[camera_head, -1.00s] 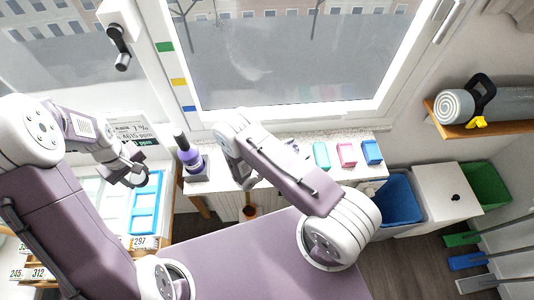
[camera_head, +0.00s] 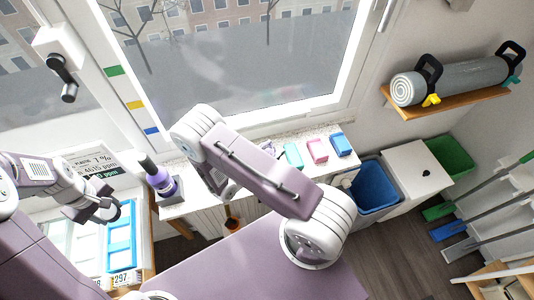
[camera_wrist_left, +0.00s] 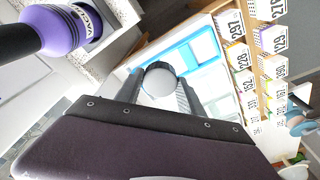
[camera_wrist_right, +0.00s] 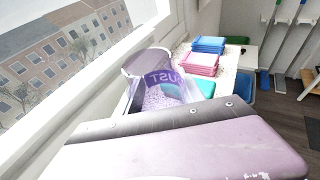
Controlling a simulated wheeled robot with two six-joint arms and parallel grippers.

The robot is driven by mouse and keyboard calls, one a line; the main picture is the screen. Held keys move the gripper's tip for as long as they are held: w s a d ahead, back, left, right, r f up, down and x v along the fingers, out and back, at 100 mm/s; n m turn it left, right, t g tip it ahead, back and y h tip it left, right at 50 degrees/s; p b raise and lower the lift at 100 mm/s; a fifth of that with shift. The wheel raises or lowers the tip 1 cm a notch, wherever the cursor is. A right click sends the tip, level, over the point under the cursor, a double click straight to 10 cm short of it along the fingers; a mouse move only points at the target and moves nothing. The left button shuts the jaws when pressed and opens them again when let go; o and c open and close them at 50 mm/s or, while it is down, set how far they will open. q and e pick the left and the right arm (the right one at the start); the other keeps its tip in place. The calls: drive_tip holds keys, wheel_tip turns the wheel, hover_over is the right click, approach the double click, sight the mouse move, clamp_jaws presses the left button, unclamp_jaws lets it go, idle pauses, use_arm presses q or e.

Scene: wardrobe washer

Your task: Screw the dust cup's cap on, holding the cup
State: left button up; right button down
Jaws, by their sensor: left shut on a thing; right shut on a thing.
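My left gripper (camera_head: 112,210) is shut on a round cap (camera_wrist_left: 160,84) with a pale face and dark rim, seen between the fingers in the left wrist view. My right gripper (camera_wrist_right: 163,98) is shut on the dust cup (camera_wrist_right: 157,94), a clear speckled cup with a purple band reading "UST". In the head view my right forearm mostly hides the right gripper and the cup. The cap and the cup are well apart, on opposite sides of the purple vacuum.
The purple and black vacuum (camera_head: 158,178) stands on the sill between my grippers; it also shows in the left wrist view (camera_wrist_left: 52,30). A blue tray (camera_head: 121,238) lies at left, with numbered tags below.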

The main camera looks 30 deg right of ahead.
use_arm(q)
drive_tip(key=shift+f, duration=0.2)
use_arm(e)
drive_tip(key=s+d+r, duration=0.4)
drive_tip(key=s+r, duration=0.1)
drive_tip(key=s, duration=0.3)
drive_tip(key=shift+s+r, duration=0.3)
drive_tip(key=shift+r, duration=0.1)
drive_tip(key=c, duration=1.7)
unclamp_jaws()
clamp_jaws()
